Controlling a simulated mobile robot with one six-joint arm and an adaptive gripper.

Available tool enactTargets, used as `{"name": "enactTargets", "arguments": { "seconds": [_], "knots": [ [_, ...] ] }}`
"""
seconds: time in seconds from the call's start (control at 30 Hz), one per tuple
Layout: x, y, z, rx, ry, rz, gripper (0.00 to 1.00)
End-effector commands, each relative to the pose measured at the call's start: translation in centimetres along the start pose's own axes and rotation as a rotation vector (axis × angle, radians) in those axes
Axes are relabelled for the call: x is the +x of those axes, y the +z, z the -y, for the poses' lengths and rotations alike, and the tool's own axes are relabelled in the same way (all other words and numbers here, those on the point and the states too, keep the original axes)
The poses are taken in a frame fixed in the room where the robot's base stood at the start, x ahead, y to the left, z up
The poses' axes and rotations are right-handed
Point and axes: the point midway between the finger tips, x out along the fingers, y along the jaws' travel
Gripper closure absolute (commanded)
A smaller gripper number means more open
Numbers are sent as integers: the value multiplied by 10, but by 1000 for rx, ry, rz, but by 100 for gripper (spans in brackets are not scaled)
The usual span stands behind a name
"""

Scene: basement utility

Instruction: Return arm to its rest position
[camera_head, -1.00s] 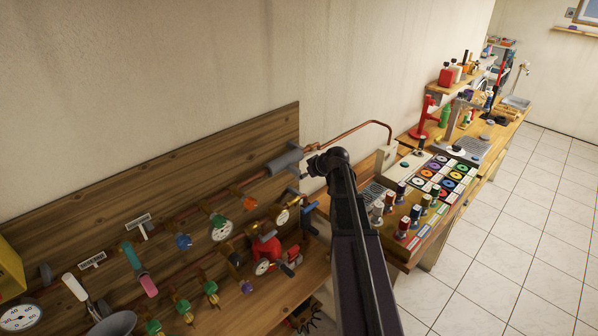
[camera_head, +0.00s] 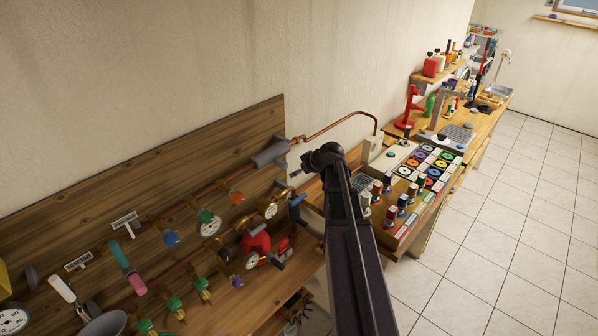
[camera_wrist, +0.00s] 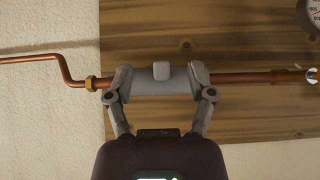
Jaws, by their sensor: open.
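My gripper (camera_wrist: 160,88) is open, its two grey fingers spread wide in the wrist view. Between and behind the fingertips lies a grey cylindrical fitting (camera_wrist: 145,79) with a pale square knob on it, set in a copper pipe on the wooden board. The fingertips overlap the fitting's ends in this view; I cannot tell whether they touch it. In the head view my dark arm reaches up from the bottom, and its end (camera_head: 300,168) is just right of the grey fitting (camera_head: 270,154). The fingers are small and partly hidden there.
The wooden board (camera_head: 100,190) at left carries gauges, coloured valves and a red pump-like device (camera_head: 256,243). A bench tray (camera_head: 405,228) with bottles and coloured discs stands right of my arm. A copper pipe (camera_head: 345,119) bends along the wall. The tiled floor (camera_head: 530,220) at right is clear.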

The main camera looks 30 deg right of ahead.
Motion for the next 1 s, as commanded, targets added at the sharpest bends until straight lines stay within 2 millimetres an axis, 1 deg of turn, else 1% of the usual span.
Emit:
{"name": "enactTargets", "arguments": {
  "seconds": [0.5, 0.63, 0.77, 0.87, 1.0],
  "knots": [
    [0, 0, 0, 0, 0, 0, 30],
    [6, 6, 10, 6, -11, 15, 30],
    [18, 19, 33, 23, -33, 56, 30],
    [31, 35, 61, 44, -56, 108, 30],
    [51, 65, 107, 84, -83, 208, 30]
  ]
}}
